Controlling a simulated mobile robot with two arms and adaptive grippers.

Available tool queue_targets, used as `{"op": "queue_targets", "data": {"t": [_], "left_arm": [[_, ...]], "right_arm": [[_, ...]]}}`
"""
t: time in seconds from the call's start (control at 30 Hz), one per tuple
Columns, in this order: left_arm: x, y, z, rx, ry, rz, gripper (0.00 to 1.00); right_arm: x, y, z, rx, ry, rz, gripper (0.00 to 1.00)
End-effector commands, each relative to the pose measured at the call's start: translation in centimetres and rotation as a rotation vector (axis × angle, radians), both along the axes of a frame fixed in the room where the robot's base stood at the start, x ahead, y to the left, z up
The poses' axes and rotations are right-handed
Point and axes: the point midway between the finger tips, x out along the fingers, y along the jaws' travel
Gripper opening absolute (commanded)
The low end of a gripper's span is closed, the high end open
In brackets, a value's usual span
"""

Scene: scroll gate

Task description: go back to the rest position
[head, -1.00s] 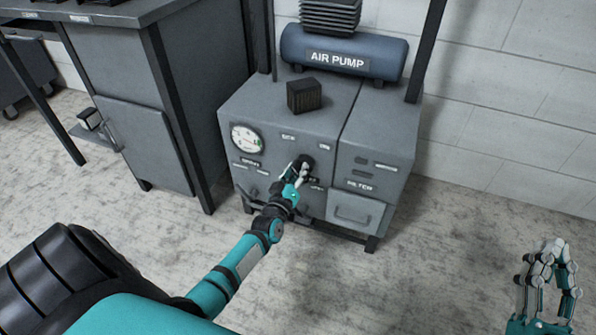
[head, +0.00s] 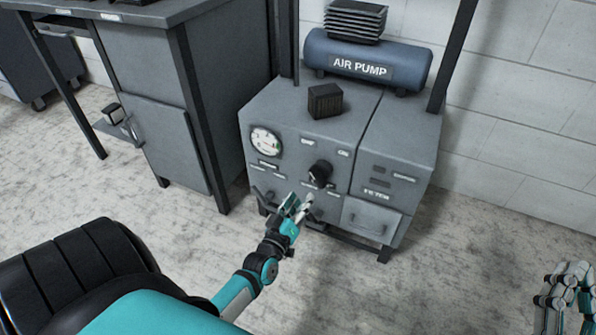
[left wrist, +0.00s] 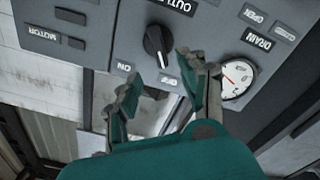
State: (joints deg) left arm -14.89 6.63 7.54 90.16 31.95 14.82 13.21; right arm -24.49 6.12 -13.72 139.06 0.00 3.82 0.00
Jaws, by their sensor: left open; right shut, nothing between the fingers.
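My left gripper (head: 298,207) is open and empty in front of the grey air pump cabinet (head: 290,125), below and apart from its black knob (head: 320,173). In the left wrist view the open fingers (left wrist: 158,95) point toward the panel, and the black knob (left wrist: 157,44) stands free beyond them, touched by neither finger. My right gripper (head: 572,283) is at the lower right of the head view, shut and empty, over the floor and away from the cabinet.
A round gauge (head: 265,141) sits on the panel left of the knob. A drawer (head: 370,221) is at its lower right. A blue air pump tank (head: 368,61) and a dark block (head: 325,100) rest on top. A grey workbench (head: 155,105) stands left. The floor (head: 480,225) at right is clear.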

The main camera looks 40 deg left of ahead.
Motion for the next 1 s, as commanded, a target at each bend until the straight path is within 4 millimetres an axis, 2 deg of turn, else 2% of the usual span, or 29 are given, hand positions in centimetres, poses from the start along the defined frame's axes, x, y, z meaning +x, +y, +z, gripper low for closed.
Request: {"op": "queue_targets", "data": {"t": [0.2, 0.77, 0.87, 0.97, 1.0], "left_arm": [[-1.4, -0.3, 0.0, 0.0, 0.0, 0.0, 0.42], [-1.3, -0.5, 0.2, 0.004, -0.003, -0.005, 0.42], [-1.0, -2.0, 1.8, 0.036, -0.022, -0.038, 0.42], [-0.6, -5.4, 5.5, 0.114, -0.07, -0.111, 0.42], [-0.6, -7.2, 7.5, 0.157, -0.097, -0.146, 0.42]], "right_arm": [[0.0, 0.0, 0.0, 0.0, 0.0, 0.0, 0.0], [0.0, 0.0, 0.0, 0.0, 0.0, 0.0, 0.0], [0.0, 0.0, 0.0, 0.0, 0.0, 0.0, 0.0], [0.0, 0.0, 0.0, 0.0, 0.0, 0.0, 0.0], [0.0, 0.0, 0.0, 0.0, 0.0, 0.0, 0.0]]}}
